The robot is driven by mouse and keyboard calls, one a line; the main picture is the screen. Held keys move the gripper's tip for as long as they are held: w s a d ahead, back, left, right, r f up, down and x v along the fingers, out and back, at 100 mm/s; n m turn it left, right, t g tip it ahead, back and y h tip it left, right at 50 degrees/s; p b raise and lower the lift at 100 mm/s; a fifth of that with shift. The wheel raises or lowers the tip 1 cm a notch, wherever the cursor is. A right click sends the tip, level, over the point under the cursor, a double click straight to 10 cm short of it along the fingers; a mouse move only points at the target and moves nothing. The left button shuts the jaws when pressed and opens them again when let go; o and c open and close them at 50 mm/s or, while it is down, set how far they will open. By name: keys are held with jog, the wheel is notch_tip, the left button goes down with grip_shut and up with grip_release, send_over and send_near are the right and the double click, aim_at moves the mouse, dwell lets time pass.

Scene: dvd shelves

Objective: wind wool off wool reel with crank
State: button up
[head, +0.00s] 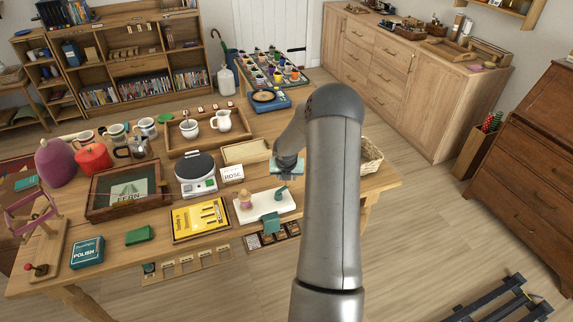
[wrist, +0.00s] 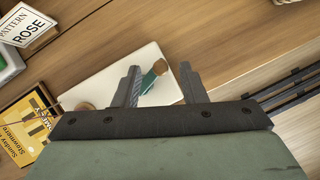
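A white board (head: 262,208) on the table's front edge carries a pinkish reel (head: 245,200) at its left and a teal crank-like part (head: 281,193) at its right. A teal clamp (head: 270,222) sits at its front edge. In the wrist view, the teal part (wrist: 154,76) shows between the finger lines of my gripper (wrist: 160,68), near a brown wooden knob at the right finger. My gripper is open above the board; contact cannot be told. At the far left stands a purple frame (head: 32,212) on a wooden base with a red-knobbed crank (head: 38,269).
A "ROSE" card (head: 232,173), a kitchen scale (head: 196,176) and a yellow box (head: 200,220) lie close to the left of the board. A wooden tray (head: 246,152) lies behind it. A wicker basket (head: 371,158) stands to the right, behind my arm.

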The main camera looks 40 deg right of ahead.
jog(key=v, duration=1.4)
jog(key=shift+a, duration=0.15)
jog(key=s+a+r+m+g, duration=0.1)
jog(key=s+a+r+m, duration=0.15)
jog(key=a, duration=0.35)
jog(key=s+a+r+m, duration=0.1)
jog(key=a+r+m, duration=0.2)
jog(key=a+m, duration=0.15)
jog(key=s+a+r+m+g+y+b, duration=0.1)
jog(key=s+a+r+m, duration=0.3)
jog(key=s+a+m, duration=1.7)
jog(key=shift+s+a+r+y, duration=0.2)
jog(key=shift+s+a+y, duration=0.3)
jog(key=shift+y, duration=0.4)
jog(key=shift+s+d, duration=0.1)
